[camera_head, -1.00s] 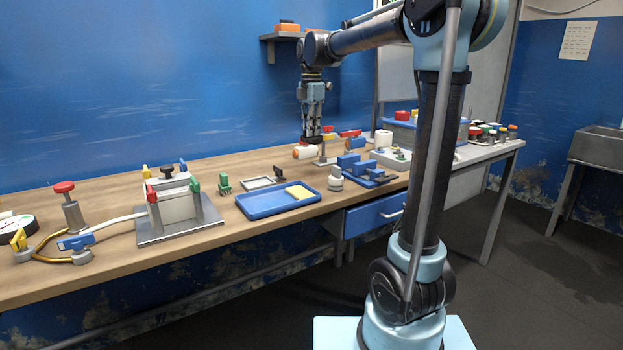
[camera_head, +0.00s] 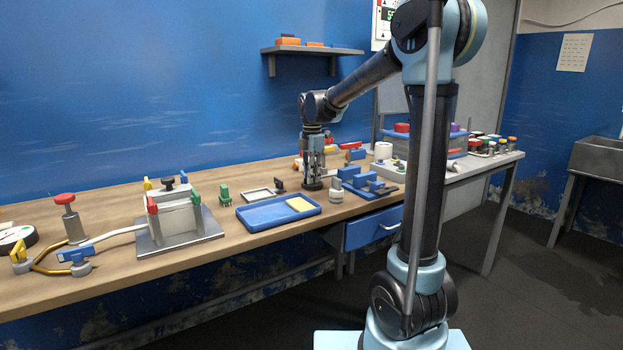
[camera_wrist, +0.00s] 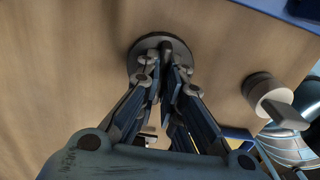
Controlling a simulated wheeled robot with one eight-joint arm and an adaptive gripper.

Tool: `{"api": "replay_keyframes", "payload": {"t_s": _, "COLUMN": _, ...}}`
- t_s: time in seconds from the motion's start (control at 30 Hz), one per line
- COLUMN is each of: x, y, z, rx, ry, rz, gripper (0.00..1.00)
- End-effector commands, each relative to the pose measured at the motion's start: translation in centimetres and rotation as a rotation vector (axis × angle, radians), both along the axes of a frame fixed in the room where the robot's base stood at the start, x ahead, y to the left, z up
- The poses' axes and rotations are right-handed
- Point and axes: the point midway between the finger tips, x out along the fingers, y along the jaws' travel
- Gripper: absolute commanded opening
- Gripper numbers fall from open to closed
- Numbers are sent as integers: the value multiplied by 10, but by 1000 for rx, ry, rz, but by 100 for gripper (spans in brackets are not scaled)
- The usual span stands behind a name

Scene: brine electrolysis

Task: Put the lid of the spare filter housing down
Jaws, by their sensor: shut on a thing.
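A dark, round, flat lid (camera_head: 312,185) is at the fingertips of my gripper (camera_head: 313,172), over the bench between the small framed tray and the blue fixture. In the wrist view the lid (camera_wrist: 148,43) shows as a dark disc, and the fingers of my gripper (camera_wrist: 168,72) are closed on its dark central knob. The lid looks level and is at or just above the wood; I cannot tell whether it touches. I cannot make out the spare filter housing for certain; my gripper and wrist hide part of the bench behind them.
A grey-white cylindrical piece (camera_head: 336,190) stands close to the right of the lid, with a blue fixture (camera_head: 368,188) beyond. A blue tray (camera_head: 250,221) with a yellow pad lies front left. A small framed tray (camera_head: 258,195) is left. Bare wood (camera_wrist: 60,75) surrounds much of the lid.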

Motion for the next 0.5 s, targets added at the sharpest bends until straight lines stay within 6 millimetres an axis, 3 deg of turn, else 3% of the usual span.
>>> {"api": "replay_keyframes", "payload": {"t_s": 0.33, "x": 0, "y": -1, "z": -4, "rx": 0, "ry": 0, "rz": -2, "gripper": 0}}
{"api": "replay_keyframes", "payload": {"t_s": 0.43, "x": 0, "y": -1, "z": -4, "rx": 0, "ry": 0, "rz": -2, "gripper": 28}}
{"api": "replay_keyframes", "payload": {"t_s": 0.5, "x": 0, "y": -1, "z": -4, "rx": 0, "ry": 0, "rz": -2, "gripper": 28}}
